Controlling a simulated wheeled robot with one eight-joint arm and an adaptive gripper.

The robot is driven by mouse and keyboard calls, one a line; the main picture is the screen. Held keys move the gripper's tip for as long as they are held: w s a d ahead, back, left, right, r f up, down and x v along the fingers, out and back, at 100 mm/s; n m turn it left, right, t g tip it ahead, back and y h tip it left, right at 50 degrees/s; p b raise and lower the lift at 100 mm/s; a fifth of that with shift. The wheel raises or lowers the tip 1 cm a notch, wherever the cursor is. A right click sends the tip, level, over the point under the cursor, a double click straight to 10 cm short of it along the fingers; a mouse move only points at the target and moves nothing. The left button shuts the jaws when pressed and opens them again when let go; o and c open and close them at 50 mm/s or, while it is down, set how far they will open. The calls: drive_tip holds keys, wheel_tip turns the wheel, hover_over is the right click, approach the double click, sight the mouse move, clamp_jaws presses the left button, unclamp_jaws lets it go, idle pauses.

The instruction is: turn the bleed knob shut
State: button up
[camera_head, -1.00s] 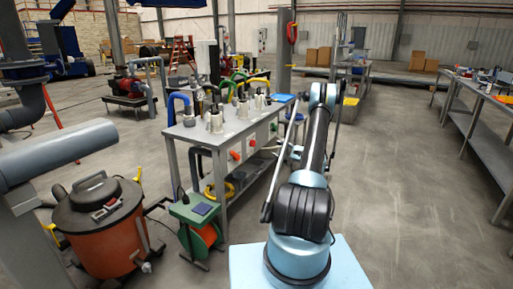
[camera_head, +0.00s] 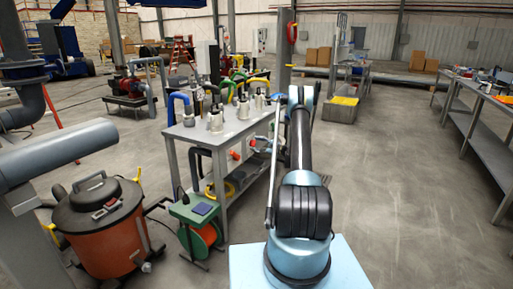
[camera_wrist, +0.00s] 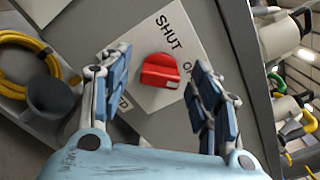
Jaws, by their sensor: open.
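The bleed knob (camera_wrist: 160,71) is red and sits on a pale plate (camera_wrist: 155,97) in the wrist view. The plate reads SHUT above the knob, with a partly hidden label at its right. My gripper (camera_wrist: 158,92) is open, with one finger to the left of the knob and one to the right, both apart from it. In the head view, red knobs show on the front of the grey bench (camera_head: 228,182); one red knob (camera_head: 234,155) is at the left. My gripper there is mostly hidden behind my arm, near the bench front.
A yellow hose (camera_wrist: 63,75) and a dark funnel-like part (camera_wrist: 50,97) lie left in the wrist view. Metal canisters stand on the bench top. A green reel (camera_head: 197,225) and orange drum (camera_head: 103,232) stand before the bench.

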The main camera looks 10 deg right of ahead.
drive_tip(key=shift+w+a, duration=0.15)
drive_tip(key=shift+a, duration=0.1)
drive_tip(key=c, duration=1.1)
drive_tip(key=shift+o, duration=0.3)
drive_tip(key=shift+d, duration=0.1)
